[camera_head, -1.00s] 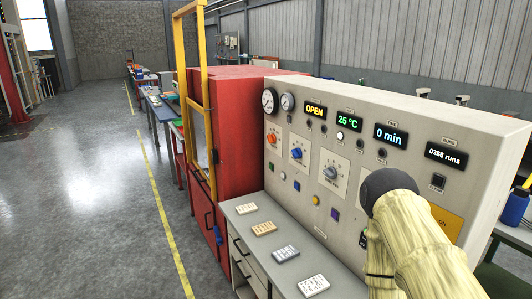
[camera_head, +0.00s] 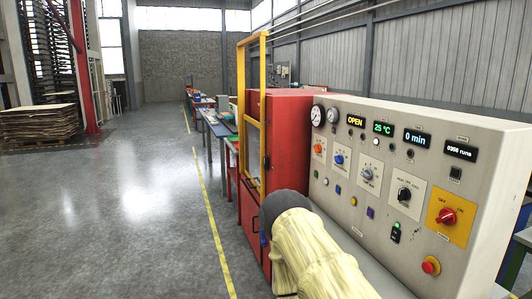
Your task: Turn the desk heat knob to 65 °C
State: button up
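The beige control desk (camera_head: 475,185) stands at the right with a row of knobs on its sloped front. These are an orange knob (camera_head: 318,148), a blue knob (camera_head: 339,160), a grey knob (camera_head: 368,175) and a black knob (camera_head: 404,194). Their labels are too small to read, so I cannot tell which is the desk heat knob. The green display (camera_head: 383,128) reads 25 °C. My arm, in a pale yellow cover with a dark rounded end, shows at the bottom centre, in front of the desk's lower left. My gripper is not in view.
A red rotary switch (camera_head: 447,216) sits on a yellow plate, with a red push button (camera_head: 430,266) below it. Other displays read OPEN, 0 min and 0358 runs. The red press (camera_head: 292,130) with a yellow frame stands left of the desk. The floor (camera_head: 110,220) at left is clear.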

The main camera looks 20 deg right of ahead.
aim_at(318, 149)
jog(key=u, duration=0.45)
jog(key=i, duration=1.95)
jog(key=z, duration=0.75)
